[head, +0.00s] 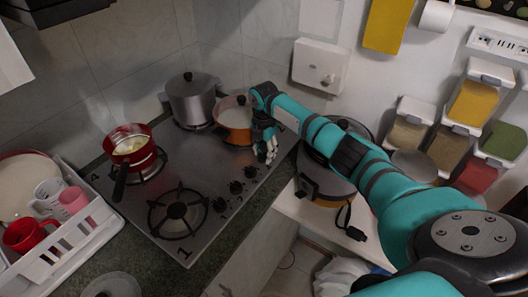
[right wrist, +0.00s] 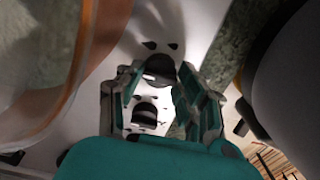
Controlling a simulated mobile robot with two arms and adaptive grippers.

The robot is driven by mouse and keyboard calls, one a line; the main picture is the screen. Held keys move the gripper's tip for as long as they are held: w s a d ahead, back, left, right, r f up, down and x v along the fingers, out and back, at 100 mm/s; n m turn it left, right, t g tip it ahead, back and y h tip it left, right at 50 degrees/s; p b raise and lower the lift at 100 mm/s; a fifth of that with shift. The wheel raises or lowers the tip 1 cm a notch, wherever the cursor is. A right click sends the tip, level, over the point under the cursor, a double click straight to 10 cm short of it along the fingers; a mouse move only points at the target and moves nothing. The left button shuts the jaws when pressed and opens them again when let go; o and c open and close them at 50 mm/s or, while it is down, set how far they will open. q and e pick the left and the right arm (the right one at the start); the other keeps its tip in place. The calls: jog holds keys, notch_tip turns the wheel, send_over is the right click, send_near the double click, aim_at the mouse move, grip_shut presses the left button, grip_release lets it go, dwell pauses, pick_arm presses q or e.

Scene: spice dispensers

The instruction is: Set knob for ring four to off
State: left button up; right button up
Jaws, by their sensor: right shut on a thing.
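The steel hob (head: 225,160) has a row of dark knobs along its right side; three knobs show clearly, at the near end (head: 219,204), in the middle (head: 235,187) and farther back (head: 250,171). My right gripper (head: 267,157) reaches down to the far end of this row, and its fingers hide what they hold in the head view. In the right wrist view, my right gripper (right wrist: 160,72) has its fingertips on both sides of a dark knob (right wrist: 160,65), shut on it. Another knob (right wrist: 145,112) lies between the fingers' lower parts. I cannot read the knob's setting.
An orange pot (head: 235,135) stands close to my right gripper, with a steel pot (head: 192,105) behind it. A red pan (head: 130,148) sits on the left ring; the front ring (head: 177,211) is bare. A dark round appliance (head: 318,185) stands right of the hob.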

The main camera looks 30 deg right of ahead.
aim_at(264, 154)
jog(key=shift+r, duration=0.1)
jog(key=o, duration=1.2)
jog(key=shift+c, duration=0.2)
notch_tip(264, 154, up, 12)
dwell(0.3)
